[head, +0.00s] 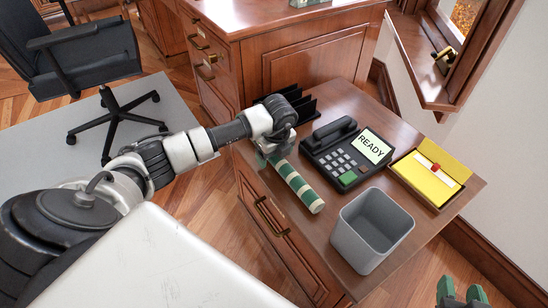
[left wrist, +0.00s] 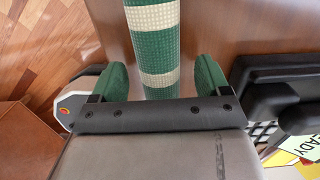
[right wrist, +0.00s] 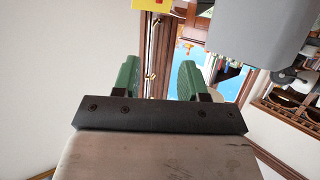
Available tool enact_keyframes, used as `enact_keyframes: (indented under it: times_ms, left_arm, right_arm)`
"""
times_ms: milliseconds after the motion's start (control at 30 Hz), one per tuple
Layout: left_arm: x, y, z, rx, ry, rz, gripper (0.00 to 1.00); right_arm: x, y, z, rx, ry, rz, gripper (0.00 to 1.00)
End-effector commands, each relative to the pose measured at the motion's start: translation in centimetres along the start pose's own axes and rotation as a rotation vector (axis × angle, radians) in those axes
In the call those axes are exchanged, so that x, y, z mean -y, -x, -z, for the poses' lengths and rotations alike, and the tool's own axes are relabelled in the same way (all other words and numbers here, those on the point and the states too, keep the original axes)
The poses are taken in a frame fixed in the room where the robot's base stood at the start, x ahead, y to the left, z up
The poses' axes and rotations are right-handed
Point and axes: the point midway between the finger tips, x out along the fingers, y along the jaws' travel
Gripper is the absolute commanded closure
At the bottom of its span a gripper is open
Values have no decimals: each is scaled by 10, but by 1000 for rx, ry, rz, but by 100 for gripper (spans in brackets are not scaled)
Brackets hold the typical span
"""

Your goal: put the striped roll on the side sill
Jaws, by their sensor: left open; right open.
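The striped roll (head: 297,186), green and cream, lies on the brown desk top near its left edge. My left gripper (head: 271,157) is open over the roll's far end. In the left wrist view the roll (left wrist: 155,45) runs between the two green fingers, with gaps on both sides. The side sill (head: 412,62) is the brown wooden ledge under the window at the upper right, with a small dark and brass object on it. My right gripper (head: 462,292) is open and empty at the lower right, off the desk; its fingers also show in the right wrist view (right wrist: 158,78).
A phone (head: 347,152) with a READY screen stands right of the roll. A grey bin (head: 371,230) stands at the desk's front, and a yellow box (head: 430,178) lies at its right. A black rack (head: 294,102) stands just beyond the left gripper. An office chair (head: 85,65) is at left.

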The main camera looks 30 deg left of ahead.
Motion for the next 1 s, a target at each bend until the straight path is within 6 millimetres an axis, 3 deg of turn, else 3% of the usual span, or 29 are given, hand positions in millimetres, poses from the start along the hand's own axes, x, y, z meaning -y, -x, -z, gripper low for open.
enact_keyframes:
  times_ms: [133,567,867,1000]
  left_arm:
    - [0,0,0,0,0,0,26]
    - [0,1,0,0,0,1,92]
    - [0,4,-1,0,0,1,93]
    - [0,15,-2,1,0,2,94]
  right_arm:
    - [0,0,0,1,0,0,57]
    - [0,0,0,2,0,0,57]
    - [0,0,0,12,0,0,57]
    - [-2,5,-11,92,0,-6,57]
